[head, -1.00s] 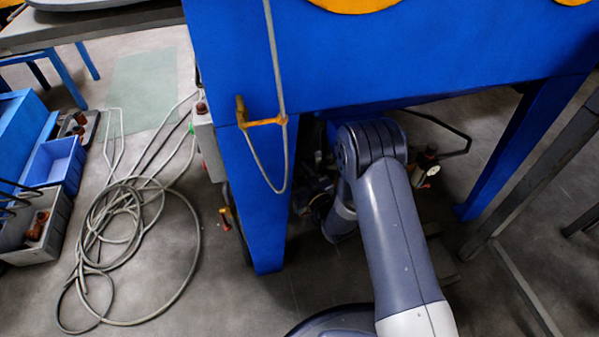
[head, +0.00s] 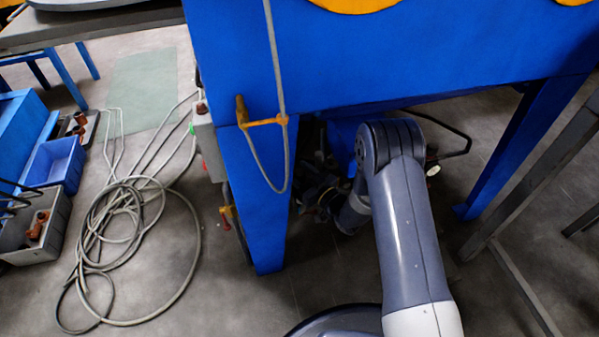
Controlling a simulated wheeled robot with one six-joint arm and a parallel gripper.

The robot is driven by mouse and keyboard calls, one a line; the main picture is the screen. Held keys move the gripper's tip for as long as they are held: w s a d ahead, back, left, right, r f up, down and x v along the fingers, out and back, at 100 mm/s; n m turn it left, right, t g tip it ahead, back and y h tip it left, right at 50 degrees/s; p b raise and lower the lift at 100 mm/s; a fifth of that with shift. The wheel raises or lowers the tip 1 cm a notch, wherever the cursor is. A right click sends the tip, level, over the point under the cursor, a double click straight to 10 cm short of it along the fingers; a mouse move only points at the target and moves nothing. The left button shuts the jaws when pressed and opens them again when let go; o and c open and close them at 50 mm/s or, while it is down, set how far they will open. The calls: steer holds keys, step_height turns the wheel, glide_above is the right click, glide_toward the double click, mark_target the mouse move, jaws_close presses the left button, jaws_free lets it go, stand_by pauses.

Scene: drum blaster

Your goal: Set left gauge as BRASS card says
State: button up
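My arm reaches down and under the blue machine (head: 400,55). Its wrist bends to the left in the shade below the body. My gripper (head: 322,202) seems to be at the dark cluster of parts there, but its fingers cannot be told apart from what is behind them. A small round pale face, perhaps a gauge (head: 433,170), shows just right of my arm's elbow; its reading is too small to make out. I cannot make out a left gauge or a BRASS card here.
Blue machine legs stand left (head: 255,210) and right (head: 515,150) of my arm. Coiled hose (head: 130,235) lies on the floor at left, near a blue bin (head: 55,163) and a grey bin (head: 40,225). A dark frame (head: 520,180) stands at right.

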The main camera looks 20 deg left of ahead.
steer(key=shift+o, duration=0.4)
steer(key=shift+s+d+p, duration=0.25)
steer(key=shift+d+p, duration=0.05)
steer(key=shift+d, duration=0.2)
steer(key=p+v, duration=0.2)
steer(key=v, duration=0.7)
steer(key=shift+s+d+p, duration=0.25)
steer(key=shift+d+p, duration=0.05)
steer(key=shift+p, duration=0.1)
steer(key=w+a+r+g+h+p, duration=0.25)
steer(key=r+g+h+p, duration=0.35)
steer(key=p, duration=1)
steer(key=shift+t+h, duration=0.6)
steer(key=shift+h, duration=0.1)
steer(key=b+x, duration=0.1)
steer(key=x, duration=0.5)
steer(key=a+b+x, duration=0.1)
steer(key=x, duration=0.2)
steer(key=shift+a+b, duration=0.15)
steer(key=shift+b, duration=0.15)
steer(key=shift+r, duration=0.1)
steer(key=c, duration=0.9)
